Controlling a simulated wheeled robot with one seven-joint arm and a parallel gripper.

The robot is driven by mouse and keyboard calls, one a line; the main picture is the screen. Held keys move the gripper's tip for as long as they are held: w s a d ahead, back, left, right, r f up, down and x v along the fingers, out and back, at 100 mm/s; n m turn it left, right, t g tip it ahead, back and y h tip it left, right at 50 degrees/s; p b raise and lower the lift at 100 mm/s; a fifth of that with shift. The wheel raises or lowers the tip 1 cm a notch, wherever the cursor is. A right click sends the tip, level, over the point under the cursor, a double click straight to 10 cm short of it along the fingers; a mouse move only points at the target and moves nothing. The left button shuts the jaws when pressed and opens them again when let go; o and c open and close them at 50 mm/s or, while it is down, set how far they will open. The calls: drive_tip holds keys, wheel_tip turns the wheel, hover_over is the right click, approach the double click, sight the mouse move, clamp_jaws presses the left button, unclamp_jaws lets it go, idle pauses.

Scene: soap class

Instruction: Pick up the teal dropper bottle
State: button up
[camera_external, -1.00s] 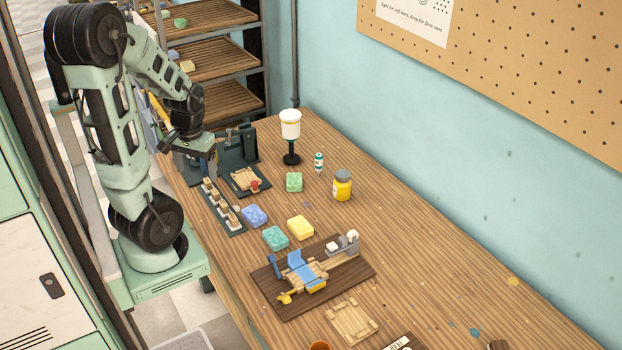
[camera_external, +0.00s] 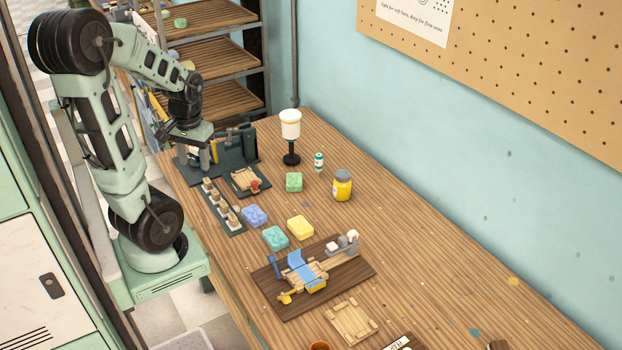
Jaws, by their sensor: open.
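The teal dropper bottle (camera_external: 319,162) is small, with a white label band and a teal lower part and top. It stands upright on the wooden table, between the white-topped black stand and the yellow jar. My gripper (camera_external: 203,160) is at the far left end of the table, above the dark tool rack, well to the left of the bottle. Its fingers point down and are small in this view. It is open, and I see nothing held in it.
A white-topped stand (camera_external: 290,135) is just left of the bottle. A yellow jar (camera_external: 342,186) and a green soap (camera_external: 294,182) are in front. The dark rack (camera_external: 238,150) lies below my gripper. The table's right side is mostly clear.

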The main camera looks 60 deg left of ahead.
drive_tip(key=w+a+f+m+t+y+b, duration=0.3)
drive_tip(key=w+a+f+m+y+b, duration=0.5)
drive_tip(key=w+a+f+m+b, duration=0.6)
drive_tip(key=w+r+m+t+y, duration=0.3)
drive_tip(key=w+r+m+t, duration=0.45)
drive_tip(key=m, duration=0.55)
drive_tip(key=w+d+r+m+t+h+b, duration=0.25)
drive_tip(key=w+d+r+m+t, duration=0.25)
drive_tip(key=w+d+r+m, duration=0.45)
drive_tip(key=m, duration=0.1)
approach(317, 159)
drive_tip(key=v, duration=0.6)
drive_tip(key=shift+s+a, duration=0.2)
drive_tip(key=shift+a, duration=0.1)
drive_tip(key=shift+w+f, duration=0.15)
drive_tip(key=shift+f, duration=0.05)
drive_tip(key=p+x, duration=0.1)
drive_tip(key=x, duration=1.3)
drive_tip(key=p+x, duration=0.1)
drive_tip(key=x, duration=0.1)
drive_tip(key=shift+w+d+r, duration=0.15)
drive_tip(key=shift+d+r, duration=0.05)
drive_tip(key=shift+w+a, duration=0.25)
drive_tip(key=shift+w, duration=0.25)
drive_tip(key=c, duration=1)
